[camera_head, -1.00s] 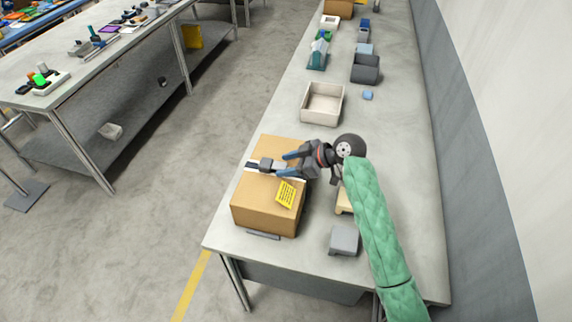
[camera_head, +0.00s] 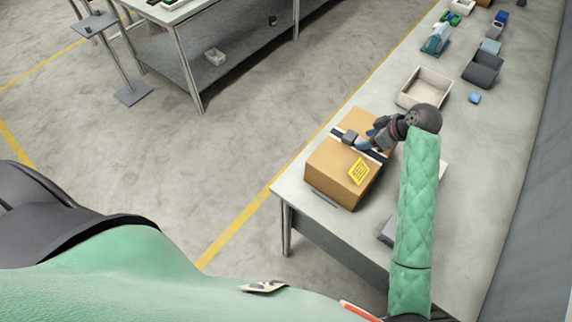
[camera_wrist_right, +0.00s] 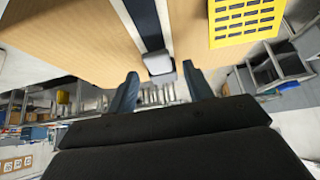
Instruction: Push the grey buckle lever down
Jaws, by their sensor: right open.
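A closed cardboard box (camera_head: 335,172) stands on the bench in the head view, with a dark strap and white band across its top. The small grey buckle lever (camera_head: 350,136) sits on the strap. My right gripper (camera_head: 362,140) is just above the box top, its blue fingers beside the buckle. In the right wrist view, the lever (camera_wrist_right: 159,65) lies between the lines of the two open fingers (camera_wrist_right: 162,86), by their tips. I cannot tell whether they touch it. The gripper holds nothing. My left gripper is out of view.
A yellow label (camera_head: 359,171) is on the box top. An empty beige tray (camera_head: 425,88), a dark grey bin (camera_head: 482,70) and a small blue block (camera_head: 474,98) stand farther along the bench. A grey block (camera_head: 387,232) is partly hidden by my right arm.

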